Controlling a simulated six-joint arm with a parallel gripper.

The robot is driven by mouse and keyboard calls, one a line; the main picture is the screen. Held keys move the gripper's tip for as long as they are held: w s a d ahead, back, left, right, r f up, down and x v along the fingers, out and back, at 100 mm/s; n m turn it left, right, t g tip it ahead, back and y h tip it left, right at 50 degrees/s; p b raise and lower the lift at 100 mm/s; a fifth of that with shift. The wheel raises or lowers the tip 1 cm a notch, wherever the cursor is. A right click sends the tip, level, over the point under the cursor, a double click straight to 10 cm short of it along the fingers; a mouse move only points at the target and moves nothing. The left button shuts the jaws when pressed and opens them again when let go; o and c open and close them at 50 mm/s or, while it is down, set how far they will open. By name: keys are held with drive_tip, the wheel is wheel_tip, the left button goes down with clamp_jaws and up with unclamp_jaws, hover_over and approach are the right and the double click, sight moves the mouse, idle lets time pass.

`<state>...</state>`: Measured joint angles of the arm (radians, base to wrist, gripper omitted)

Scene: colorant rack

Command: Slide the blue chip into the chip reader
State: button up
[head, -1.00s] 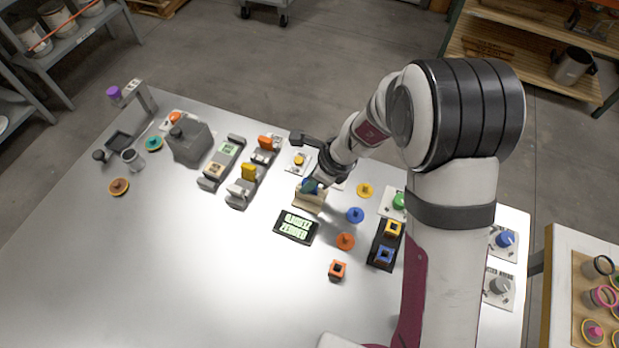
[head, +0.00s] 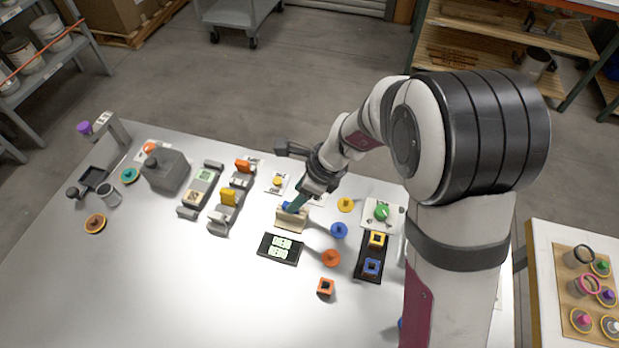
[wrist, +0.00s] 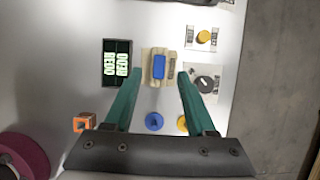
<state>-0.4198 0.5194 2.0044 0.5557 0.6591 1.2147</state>
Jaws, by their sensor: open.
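The blue chip (wrist: 158,66) stands in a beige slotted block (wrist: 146,79), and its top shows above the block. In the head view the chip (head: 287,207) sits at the top of the block (head: 291,219), just behind a black display (head: 280,249) with pale green text. I cannot tell how deep the chip sits. My gripper (wrist: 160,75) is open, its teal fingers on either side of the chip with gaps visible.
Blue (head: 339,230), orange (head: 330,258) and yellow (head: 346,204) knobbed discs lie right of the block. A black tray (head: 359,270) holds yellow and blue square pieces. Grey devices (head: 217,223) with yellow and orange parts stand left. The front-left table is clear.

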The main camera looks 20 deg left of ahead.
drive_tip(key=v, duration=1)
drive_tip(key=shift+r, duration=0.2)
drive_tip(key=shift+d, duration=0.1)
drive_tip(key=s+d+r+n+h, duration=0.2)
drive_tip(key=s+d+r+n, duration=0.1)
drive_tip(key=s+d+n, duration=0.9)
drive_tip(key=s+d, duration=0.4)
drive_tip(key=s, duration=0.4)
drive_tip(key=shift+r+h, duration=0.2)
drive_tip(key=shift+h, duration=0.2)
